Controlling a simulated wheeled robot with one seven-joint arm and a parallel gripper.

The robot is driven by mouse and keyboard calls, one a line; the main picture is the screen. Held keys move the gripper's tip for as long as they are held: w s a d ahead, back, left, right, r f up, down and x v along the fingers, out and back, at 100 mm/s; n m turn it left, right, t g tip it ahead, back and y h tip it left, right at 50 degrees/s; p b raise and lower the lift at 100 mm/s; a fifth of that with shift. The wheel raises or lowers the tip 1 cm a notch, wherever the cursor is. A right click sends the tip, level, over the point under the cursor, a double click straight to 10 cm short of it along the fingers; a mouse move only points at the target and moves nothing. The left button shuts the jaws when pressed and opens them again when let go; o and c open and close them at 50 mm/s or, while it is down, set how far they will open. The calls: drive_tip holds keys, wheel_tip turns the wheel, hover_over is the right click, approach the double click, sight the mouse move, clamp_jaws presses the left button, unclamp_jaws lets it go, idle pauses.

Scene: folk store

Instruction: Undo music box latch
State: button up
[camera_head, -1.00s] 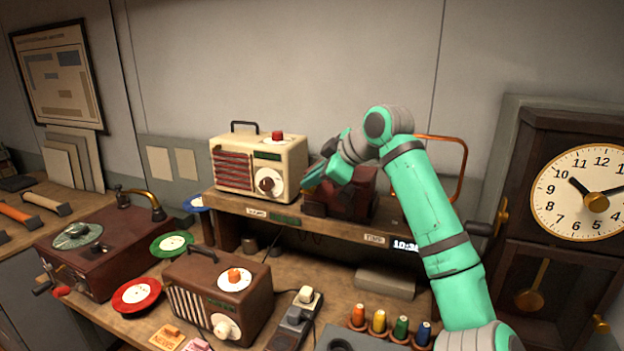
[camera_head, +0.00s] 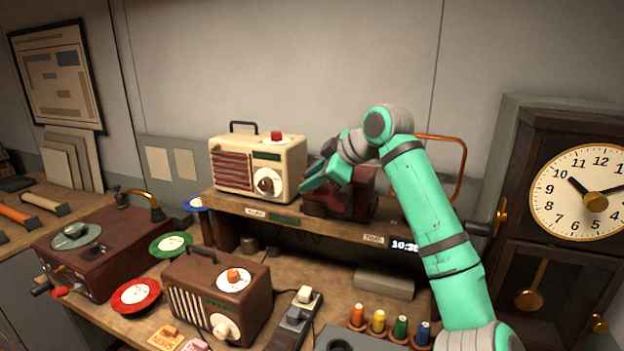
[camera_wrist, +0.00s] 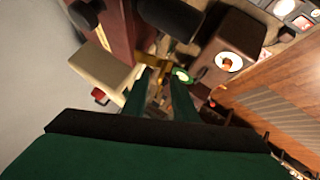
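A dark red box (camera_head: 355,203), which looks like the music box, stands on the raised shelf right of the cream radio, partly hidden by my gripper. My gripper (camera_head: 306,186) is at its upper left side, fingers pointing down and left. In the wrist view, the two green fingers of my gripper (camera_wrist: 156,84) are apart with a gap between them. A brass piece (camera_wrist: 152,61), perhaps the latch, shows just past the fingertips, beside a dark red surface (camera_wrist: 118,30). I cannot tell whether the fingers touch it. The latch cannot be made out in the head view.
The cream radio (camera_head: 232,172) stands close to the left of my gripper. A copper-coloured hoop (camera_head: 464,160) rises behind my arm. A brown radio (camera_head: 205,284), a record player (camera_head: 100,255) and coloured spools (camera_head: 379,321) fill the lower bench. A clock (camera_head: 590,192) stands at right.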

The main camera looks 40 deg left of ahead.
drive_tip(key=v, duration=1)
drive_tip(key=shift+d+r, duration=0.15)
drive_tip(key=shift+d, duration=0.2)
idle(0.3)
